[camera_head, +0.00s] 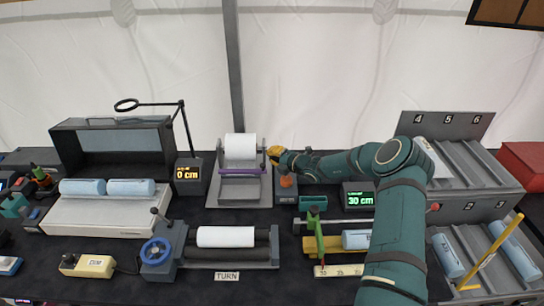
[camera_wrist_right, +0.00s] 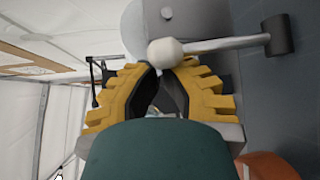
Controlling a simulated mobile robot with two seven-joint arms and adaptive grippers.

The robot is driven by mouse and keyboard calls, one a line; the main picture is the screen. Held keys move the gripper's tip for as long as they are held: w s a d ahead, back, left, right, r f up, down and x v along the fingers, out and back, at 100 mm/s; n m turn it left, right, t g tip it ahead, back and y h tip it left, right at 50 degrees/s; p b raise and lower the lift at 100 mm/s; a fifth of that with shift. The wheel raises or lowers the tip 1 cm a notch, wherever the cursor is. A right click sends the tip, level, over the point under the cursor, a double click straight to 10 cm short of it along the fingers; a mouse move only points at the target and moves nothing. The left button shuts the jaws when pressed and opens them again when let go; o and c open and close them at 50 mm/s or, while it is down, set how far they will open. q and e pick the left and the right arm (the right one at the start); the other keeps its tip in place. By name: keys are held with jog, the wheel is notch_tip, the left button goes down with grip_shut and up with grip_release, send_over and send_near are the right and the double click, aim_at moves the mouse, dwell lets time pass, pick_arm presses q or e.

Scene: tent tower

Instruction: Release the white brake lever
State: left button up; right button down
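The white brake lever (camera_wrist_right: 166,51) shows in the right wrist view as a round white knob on a pale rod. The rod runs right to a dark cylindrical end (camera_wrist_right: 279,35). My right gripper (camera_wrist_right: 161,72), with yellow fingers, has its tips drawn together right at the near side of the knob. The knob overlaps the tips, and I cannot tell whether they touch. In the head view my right gripper (camera_head: 274,153) is at the right side of the stand with the white roll (camera_head: 240,147); the lever is not clear there. My left gripper is not in view.
An orange-topped device (camera_head: 287,185) stands just below my right gripper. A display reading 30 cm (camera_head: 361,198) is right of it, and one reading 0 cm (camera_head: 187,173) is left of the stand. A roller unit with a blue handwheel (camera_head: 156,251) lies in front.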

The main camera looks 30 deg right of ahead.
jog(key=shift+s+d+r+m+t+y, duration=0.2)
jog(key=shift+s+d+r+m+t, duration=0.1)
jog(key=shift+d+m+t, duration=0.25)
jog(key=shift+s+d+r+m+t+y, duration=0.2)
jog(key=shift+s+d+m+t, duration=0.1)
jog(key=shift+d+m+t, duration=0.2)
jog(key=shift+s+d+r, duration=0.15)
jog(key=shift+d, duration=0.05)
jog(key=shift+s+d+r, duration=0.1)
jog(key=shift+s+d, duration=0.25)
jog(key=shift+d, duration=0.15)
jog(key=shift+s+d, duration=0.15)
jog(key=shift+d, duration=0.05)
jog(key=shift+s+d+m+t, duration=0.2)
jog(key=shift+d+m+t, duration=0.15)
jog(key=shift+d+t, duration=0.1)
jog(key=shift+a, duration=0.1)
